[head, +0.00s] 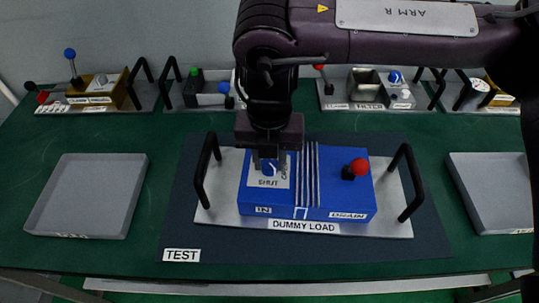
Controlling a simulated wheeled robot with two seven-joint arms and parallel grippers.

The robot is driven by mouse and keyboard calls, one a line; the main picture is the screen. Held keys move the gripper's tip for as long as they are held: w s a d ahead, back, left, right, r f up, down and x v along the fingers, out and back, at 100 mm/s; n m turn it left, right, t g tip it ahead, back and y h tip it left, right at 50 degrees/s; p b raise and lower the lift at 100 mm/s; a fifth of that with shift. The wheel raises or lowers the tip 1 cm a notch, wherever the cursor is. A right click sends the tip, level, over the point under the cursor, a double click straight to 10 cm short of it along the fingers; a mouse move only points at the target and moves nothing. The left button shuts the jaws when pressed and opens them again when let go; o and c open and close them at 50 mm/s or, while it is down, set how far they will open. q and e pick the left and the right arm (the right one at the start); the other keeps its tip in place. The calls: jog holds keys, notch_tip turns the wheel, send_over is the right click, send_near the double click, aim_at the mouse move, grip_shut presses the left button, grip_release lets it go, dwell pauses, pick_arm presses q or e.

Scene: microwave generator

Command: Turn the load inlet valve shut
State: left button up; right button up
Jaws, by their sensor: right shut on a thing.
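The dummy load (307,205) is a blue box on a silver plate with black handles, on a dark mat in the middle of the table. A small blue knob (268,168) shows on a white label on its left top, above the "IN" mark. My right gripper (268,165) points down over this knob and is shut on it; the fingers hide part of it. A red ball-topped lever (359,167) stands on the box's right side by the "DRAIN" mark. My left gripper is not in view.
Empty grey trays stand at the left (88,195) and right (490,190). Along the back are a yellow unit (97,92), a unit with green and blue knobs (208,92) and a filter unit (370,92). My right arm crosses the upper right.

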aim_at(270, 163)
jog(key=m+p, duration=0.1)
jog(key=m, duration=0.3)
jog(key=shift+w+r+p, duration=0.1)
jog(key=shift+r+p, duration=0.1)
jog(key=shift+p, duration=0.2)
jog(key=shift+m+p, duration=0.65)
jog(key=shift+m, duration=1.15)
jog(key=shift+f+m, duration=0.1)
jog(key=shift+m, duration=0.2)
jog(key=o, duration=1)
notch_tip(270, 163, up, 8)
jog(key=shift+f, duration=0.15)
